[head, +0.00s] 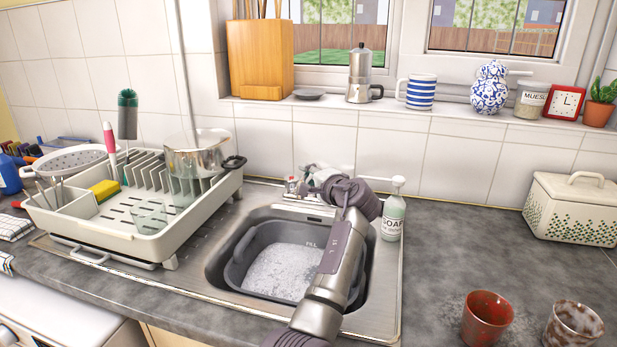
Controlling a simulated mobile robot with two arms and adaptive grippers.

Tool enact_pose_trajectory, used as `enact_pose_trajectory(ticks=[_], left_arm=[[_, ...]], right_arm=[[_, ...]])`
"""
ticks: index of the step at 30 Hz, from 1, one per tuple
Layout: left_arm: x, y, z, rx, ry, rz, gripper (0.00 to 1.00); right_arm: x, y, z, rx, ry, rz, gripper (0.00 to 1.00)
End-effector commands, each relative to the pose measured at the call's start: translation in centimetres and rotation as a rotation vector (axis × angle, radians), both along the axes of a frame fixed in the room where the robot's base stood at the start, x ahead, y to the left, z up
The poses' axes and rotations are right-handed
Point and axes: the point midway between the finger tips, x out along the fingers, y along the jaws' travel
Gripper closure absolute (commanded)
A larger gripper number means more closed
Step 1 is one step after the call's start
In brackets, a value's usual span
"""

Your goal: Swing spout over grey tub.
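The grey tub (268,234) sits in the steel sink basin, holding white suds (280,270). My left arm reaches up across the right side of the sink and covers part of the tub. My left gripper (322,177) is at the tap behind the basin, at the wall side of the sink. Its fingers are small and blend with the bright metal there, so I cannot tell whether they are open or shut. A bit of the tap (291,186) with a red mark shows left of the gripper. The spout is not clearly visible. My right gripper is not in view.
A dish rack (150,245) with a pot (198,152) stands left of the sink. A soap bottle (393,215) stands close right of my arm. A red cup (486,320) and a speckled cup (573,325) stand front right. The counter between is clear.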

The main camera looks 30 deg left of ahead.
Motion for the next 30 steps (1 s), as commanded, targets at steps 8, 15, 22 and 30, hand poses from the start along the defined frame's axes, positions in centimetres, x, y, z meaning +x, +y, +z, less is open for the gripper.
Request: enact_pose_trajectory(ticks=[8,15,22,30], left_arm=[[0.0,0.0,0.0,0.0,0.0,0.001,0.51],[-0.6,-1.0,0.2,0.001,0.0,-0.001,0.51],[-2.7,-4.3,0.7,-0.001,-0.001,-0.002,0.51],[-4.0,-6.2,1.1,0.001,0.001,0.001,0.51]], right_arm=[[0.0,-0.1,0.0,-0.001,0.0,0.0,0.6],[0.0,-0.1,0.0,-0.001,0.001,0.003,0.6],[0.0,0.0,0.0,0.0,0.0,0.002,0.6],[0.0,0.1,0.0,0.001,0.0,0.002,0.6]])
